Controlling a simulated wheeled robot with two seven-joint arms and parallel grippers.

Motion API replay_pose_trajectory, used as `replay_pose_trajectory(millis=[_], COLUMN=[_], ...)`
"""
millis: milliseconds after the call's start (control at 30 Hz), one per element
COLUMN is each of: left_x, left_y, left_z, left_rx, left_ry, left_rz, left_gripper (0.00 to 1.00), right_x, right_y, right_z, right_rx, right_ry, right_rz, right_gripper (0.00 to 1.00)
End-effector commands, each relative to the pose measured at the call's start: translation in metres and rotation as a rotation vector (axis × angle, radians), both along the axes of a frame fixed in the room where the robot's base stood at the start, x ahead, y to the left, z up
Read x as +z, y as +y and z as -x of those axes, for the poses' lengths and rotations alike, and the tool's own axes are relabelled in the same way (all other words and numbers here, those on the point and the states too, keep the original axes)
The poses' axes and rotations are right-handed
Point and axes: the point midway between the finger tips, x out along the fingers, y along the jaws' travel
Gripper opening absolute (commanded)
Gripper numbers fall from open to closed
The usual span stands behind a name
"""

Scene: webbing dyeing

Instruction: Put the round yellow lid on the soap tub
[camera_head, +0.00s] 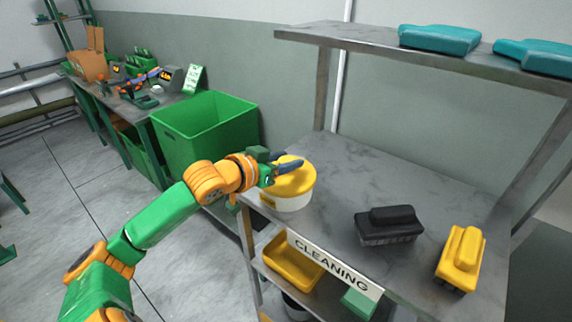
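The round yellow lid (296,184) sits at the top of the white soap tub (290,203), near the left front corner of the grey marbled shelf top. It looks level and lined up with the tub; I cannot tell whether it is fully seated. My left gripper (288,163) reaches in from the left, with its dark blue fingers over the top of the lid. The fingers hide the lid's middle, so I cannot tell whether they grip anything there. My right gripper is not in view.
A black brush (389,226) and a yellow brush (462,257) lie to the right on the shelf top (400,175). Teal items (440,38) lie on the upper shelf. A yellow tray (292,263) is below. A green bin (205,130) stands behind my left arm.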

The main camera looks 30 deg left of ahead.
Motion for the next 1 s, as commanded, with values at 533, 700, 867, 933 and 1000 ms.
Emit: replay_pose_trajectory(millis=[533, 700, 867, 933, 1000], left_x=[0.002, 0.012, 0.024, 0.03, 0.03], left_y=[0.003, 0.003, 0.005, 0.007, 0.009], left_z=[0.011, 0.037, 0.067, 0.082, 0.092], left_rx=[0.003, 0.0, 0.001, 0.002, 0.003], left_ry=[0.0, -0.001, -0.002, -0.001, -0.004], left_rz=[0.002, 0.002, 0.005, 0.003, 0.0], left_gripper=[0.75, 0.75, 0.75, 0.75, 0.75], right_x=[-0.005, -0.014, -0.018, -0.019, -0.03], right_y=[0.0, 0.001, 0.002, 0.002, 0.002], right_z=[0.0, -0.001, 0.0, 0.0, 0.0], right_rx=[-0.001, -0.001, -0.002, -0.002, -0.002], right_ry=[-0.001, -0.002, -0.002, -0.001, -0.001], right_rz=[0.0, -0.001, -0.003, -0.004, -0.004], right_gripper=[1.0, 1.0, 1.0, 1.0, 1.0])
